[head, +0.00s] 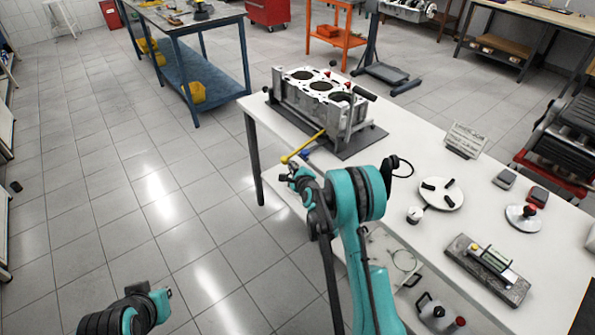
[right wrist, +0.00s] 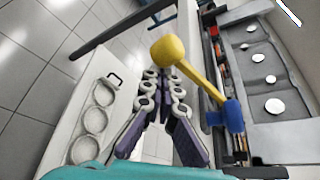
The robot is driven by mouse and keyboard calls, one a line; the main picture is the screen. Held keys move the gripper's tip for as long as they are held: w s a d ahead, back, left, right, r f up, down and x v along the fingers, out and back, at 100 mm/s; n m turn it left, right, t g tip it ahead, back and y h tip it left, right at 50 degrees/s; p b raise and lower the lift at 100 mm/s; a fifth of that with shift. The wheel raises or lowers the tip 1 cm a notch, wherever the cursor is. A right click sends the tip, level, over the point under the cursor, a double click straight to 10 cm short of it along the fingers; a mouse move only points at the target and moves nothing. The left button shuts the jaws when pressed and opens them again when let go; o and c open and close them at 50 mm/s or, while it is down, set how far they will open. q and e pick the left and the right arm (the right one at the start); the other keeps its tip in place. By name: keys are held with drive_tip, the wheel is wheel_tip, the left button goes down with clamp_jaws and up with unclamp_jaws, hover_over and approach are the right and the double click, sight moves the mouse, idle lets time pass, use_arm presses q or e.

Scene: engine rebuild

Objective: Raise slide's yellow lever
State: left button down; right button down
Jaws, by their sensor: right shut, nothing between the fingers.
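The slide's yellow lever (head: 303,146) sticks out from the near side of the engine block fixture, past the white bench's edge, with its round knob at the lower left end. In the right wrist view the lever (right wrist: 203,82) runs from its large yellow knob down to a blue joint (right wrist: 231,116). My right gripper (head: 299,179) is just below the knob in the head view. It is shut and empty; in the right wrist view its fingers (right wrist: 165,80) lie below the knob. I cannot tell whether they touch. My left gripper (head: 160,298) is low at the left, its jaws unclear.
The engine block (head: 318,88) stands on the white bench (head: 408,133). A round white plate (head: 441,194), a small sign (head: 463,140) and a grey block with a gauge (head: 486,272) are to the right. The floor left of the bench is clear.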

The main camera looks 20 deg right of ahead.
drive_tip(key=shift+a+r, duration=0.1)
drive_tip(key=shift+r, duration=0.1)
drive_tip(key=r+m+p, duration=0.1)
drive_tip(key=r+y+p, duration=0.1)
drive_tip(key=r, duration=0.1)
drive_tip(key=a+r+m+g+p, duration=0.1)
drive_tip(key=r, duration=0.1)
drive_tip(key=shift+s+r+m+y, duration=0.1)
drive_tip(key=shift+s+m+y, duration=0.1)
drive_tip(key=shift+m+y, duration=0.15)
drive_tip(key=shift+w+r, duration=0.1)
drive_tip(key=shift+s+d+r, duration=0.15)
drive_tip(key=shift+s, duration=0.3)
drive_tip(key=v, duration=1.1)
